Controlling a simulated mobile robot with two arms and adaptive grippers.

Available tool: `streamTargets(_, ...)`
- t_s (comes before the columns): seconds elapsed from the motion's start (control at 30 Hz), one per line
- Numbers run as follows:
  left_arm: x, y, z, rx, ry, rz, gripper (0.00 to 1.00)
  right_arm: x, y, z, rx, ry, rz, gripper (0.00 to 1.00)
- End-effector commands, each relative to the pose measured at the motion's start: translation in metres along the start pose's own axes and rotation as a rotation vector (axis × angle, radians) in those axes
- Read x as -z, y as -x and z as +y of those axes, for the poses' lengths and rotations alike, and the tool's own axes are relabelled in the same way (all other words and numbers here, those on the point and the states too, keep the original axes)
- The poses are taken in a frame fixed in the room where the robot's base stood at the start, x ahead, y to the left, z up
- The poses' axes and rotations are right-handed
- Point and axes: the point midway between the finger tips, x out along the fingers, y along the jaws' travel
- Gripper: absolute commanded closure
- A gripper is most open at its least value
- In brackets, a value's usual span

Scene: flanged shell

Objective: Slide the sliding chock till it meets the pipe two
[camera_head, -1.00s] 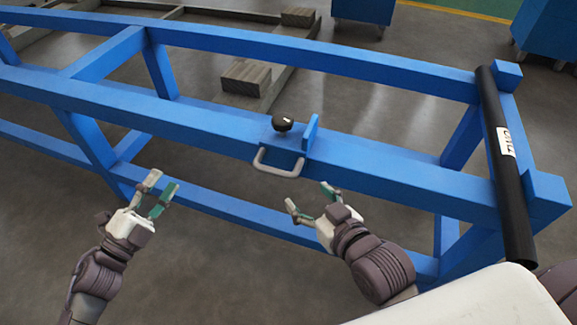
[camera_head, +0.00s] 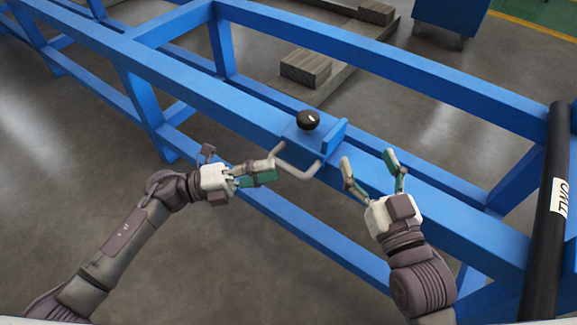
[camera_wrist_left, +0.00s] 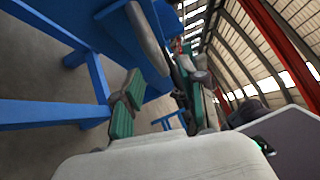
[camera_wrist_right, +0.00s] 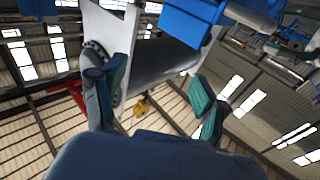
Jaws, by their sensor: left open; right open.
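The sliding chock (camera_head: 325,137) is a blue block with an upright plate, a black knob (camera_head: 308,120) and a grey U-shaped handle (camera_head: 298,170). It sits on the near blue beam in the head view. Pipe two (camera_head: 552,215), black with a white "TWO" label, lies across the frame at the right, well apart from the chock. My left gripper (camera_head: 272,171) is open at the left end of the handle; the handle also shows in the left wrist view (camera_wrist_left: 148,38). Whether they touch I cannot tell. My right gripper (camera_head: 368,160) is open and empty, right of the chock.
The long blue frame (camera_head: 420,200) has rails and posts below the beam. The beam between chock and pipe looks clear, with my right gripper in front of it. Wooden blocks (camera_head: 305,70) and a blue cabinet (camera_head: 450,22) stand behind.

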Motion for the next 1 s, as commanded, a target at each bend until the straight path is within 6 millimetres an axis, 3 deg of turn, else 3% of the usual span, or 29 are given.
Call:
streamTargets(0.1,0.0,-0.022,-0.001,0.003,-0.002,0.001,0.59,0.005,-0.001,-0.001,0.002,-0.001,0.037,0.26)
streamTargets(0.3,0.0,-0.044,0.0,0.002,0.0,0.0,0.59,0.013,-0.001,-0.002,0.004,-0.002,0.081,0.26)
streamTargets(0.67,0.0,-0.048,0.0,0.0,0.001,-0.001,0.59,0.015,-0.001,-0.002,0.005,-0.003,0.091,0.26)
streamTargets(0.9,0.0,-0.048,0.0,0.0,0.001,-0.001,0.97,0.015,-0.001,-0.002,0.004,-0.003,0.091,0.26)
streamTargets(1.0,0.0,-0.048,0.0,0.0,0.001,-0.001,1.0,0.015,-0.001,-0.002,0.004,-0.003,0.091,0.26)
